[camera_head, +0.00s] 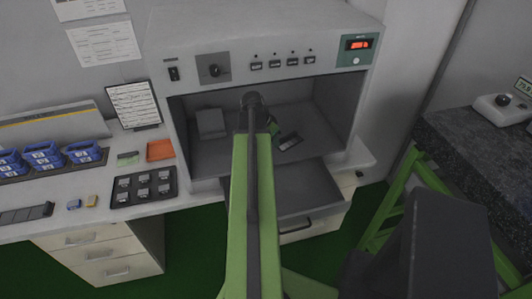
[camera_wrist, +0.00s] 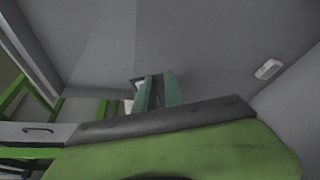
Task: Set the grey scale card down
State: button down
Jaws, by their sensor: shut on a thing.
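My gripper (camera_head: 273,126) is inside the open chamber, largely hidden behind my arm. A small dark flat piece with a pale patch, which looks like the grey scale card (camera_head: 289,141), shows at the gripper's tip on the right. The gripper is shut on it. I cannot tell whether the card touches the chamber floor. In the wrist view, my gripper's greenish fingers (camera_wrist: 158,92) are close together, and most of what they hold is hidden.
The chamber (camera_head: 320,110) has grey walls and a bare floor around the card. A grey block (camera_head: 211,123) stands inside at the left. A dark tray with several small parts (camera_head: 144,187) and an orange tray (camera_head: 160,150) lie on the bench outside.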

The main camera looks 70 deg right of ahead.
jog(key=w+f, duration=0.1)
jog(key=w, duration=0.1)
jog(key=shift+w+d+f+b, duration=0.1)
jog(key=shift+w+f+b, duration=0.25)
jog(key=shift+w, duration=0.05)
notch_tip(320, 180, down, 4)
jog(key=b, duration=0.4)
jog(key=shift+f, duration=0.15)
jog(key=shift+r, duration=0.25)
jog(key=c, duration=1.9)
grip_release()
jog(key=shift+f, duration=0.2)
jog(key=o, duration=0.5)
jog(key=shift+c, duration=0.2)
jog(key=shift+r+p, duration=0.35)
jog(key=shift+r, duration=0.15)
jog(key=p+v, duration=0.6)
jog(key=v, duration=0.1)
